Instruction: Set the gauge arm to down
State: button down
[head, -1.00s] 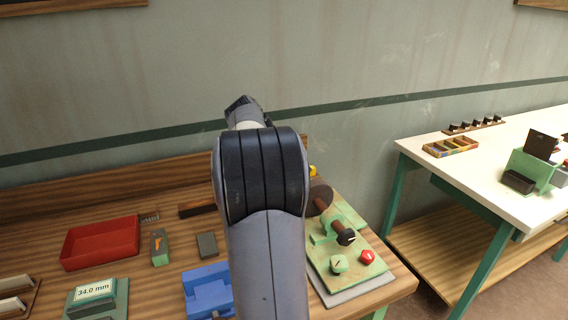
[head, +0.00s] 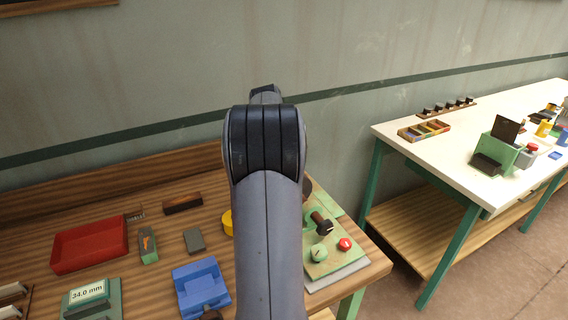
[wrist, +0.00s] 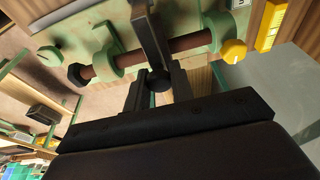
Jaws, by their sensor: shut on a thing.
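The gauge arm (wrist: 148,35) is a dark bar with a black ball end (wrist: 158,79) in the wrist view. It crosses in front of a brown shaft (wrist: 187,42) on a green fixture (wrist: 105,40). My gripper (wrist: 159,88) is shut on the ball end, with one finger on each side. In the head view my own arm hides the gripper and the gauge arm. The green fixture shows there at the right end of the wooden bench, with a black knob (head: 325,228), a green dial (head: 319,254) and a red button (head: 345,244).
A red tray (head: 91,262), a blue holder (head: 187,302) and a grey block (head: 194,240) lie on the bench left of my arm. A display (head: 88,291) reads 34.0 mm. A white table (head: 480,200) with a green machine (head: 497,153) stands to the right, across a gap.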

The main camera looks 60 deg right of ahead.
jog(key=shift+f, duration=0.1)
jog(key=c, duration=1.3)
grip_release()
jog(key=v, duration=1)
jog(key=shift+r, duration=0.4)
jog(key=x, duration=1.1)
jog(key=shift+a, duration=0.1)
jog(key=shift+r, duration=0.15)
